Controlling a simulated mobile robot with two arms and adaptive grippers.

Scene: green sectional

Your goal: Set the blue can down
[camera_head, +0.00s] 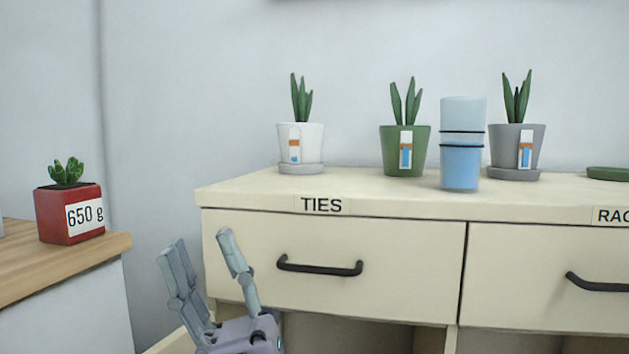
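No thing that is clearly a blue can shows. A tall pale-blue cylinder (460,168) with a deeper blue lower part and two dark bands stands upright on the cream cabinet top (360,192), well to the right of my gripper and apart from it. I cannot tell if it is the can.
White (312,138), green (389,150) and grey (500,150) plant pots with level strips stand on the cabinet. A green saucer (608,173) lies at right. A red "650 g" pot (52,215) stands on a wooden counter (60,262). Drawer handles (320,268) stick out.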

